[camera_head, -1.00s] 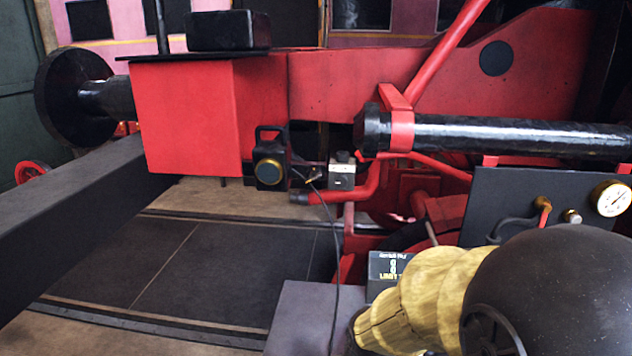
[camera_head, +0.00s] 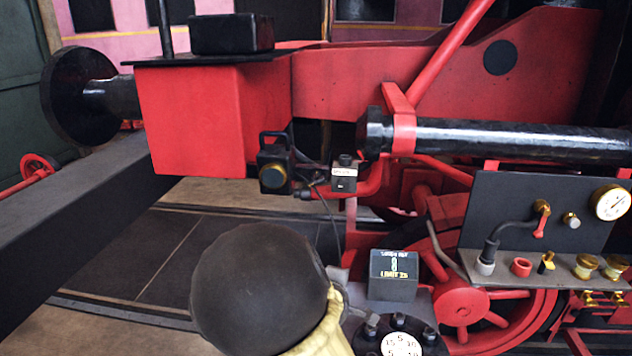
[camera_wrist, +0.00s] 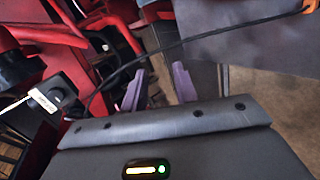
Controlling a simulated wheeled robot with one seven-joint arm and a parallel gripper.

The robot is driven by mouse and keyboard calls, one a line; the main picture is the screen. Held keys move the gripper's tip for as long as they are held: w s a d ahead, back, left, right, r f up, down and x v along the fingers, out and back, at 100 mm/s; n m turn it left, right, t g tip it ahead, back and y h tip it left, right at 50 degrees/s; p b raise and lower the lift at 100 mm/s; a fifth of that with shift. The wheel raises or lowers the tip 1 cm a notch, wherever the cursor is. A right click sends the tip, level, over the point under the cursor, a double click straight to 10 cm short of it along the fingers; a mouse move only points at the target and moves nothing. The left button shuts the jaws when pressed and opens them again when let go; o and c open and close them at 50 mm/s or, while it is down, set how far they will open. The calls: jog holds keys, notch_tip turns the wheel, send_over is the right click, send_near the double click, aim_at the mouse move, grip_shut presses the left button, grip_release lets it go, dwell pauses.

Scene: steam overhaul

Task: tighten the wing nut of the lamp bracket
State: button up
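The black lamp (camera_head: 274,163) with a round lens hangs beside the red buffer beam in the head view. Its bracket (camera_head: 306,180) is the dark small parts just right of it; the wing nut is too small to make out surely. My gripper (camera_wrist: 158,86) shows in the wrist view as two purple fingers, apart, with no object visible between them. In the head view my dark rounded arm link and yellow sleeve fill the lower middle, and the gripper itself is hidden. I cannot tell its distance from the lamp.
A dark block (camera_head: 344,175) with a white label stands right of the lamp; a similar labelled block (camera_wrist: 55,98) shows at the wrist view's left. A black cable (camera_wrist: 160,50) crosses above the fingers. A gauge panel (camera_head: 520,215) stands right.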

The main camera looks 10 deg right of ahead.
aim_at(317, 182)
jog(key=w+a+r+n+t, duration=0.2)
jog(key=a+r+n+t, duration=0.1)
jog(key=r, duration=0.5)
jog(key=w+a+r+n+t+h+p, duration=0.1)
jog(key=w+a+r+n+t, duration=0.1)
jog(key=r, duration=0.6)
jog(key=a+n+t, duration=0.1)
jog(key=n+t, duration=0.1)
jog(key=n, duration=0.1)
jog(key=shift+a+r, duration=0.25)
jog(key=shift+r, duration=0.1)
jog(key=shift+w, duration=0.15)
jog(key=p+x, duration=0.3)
jog(key=x, duration=0.5)
jog(key=p+x, duration=0.4)
jog(key=x, duration=0.4)
jog(key=shift+w+d+r, duration=0.1)
jog(key=shift+d, duration=0.2)
jog(key=shift+w+d, duration=0.1)
jog(key=shift+w, duration=0.35)
grip_shut()
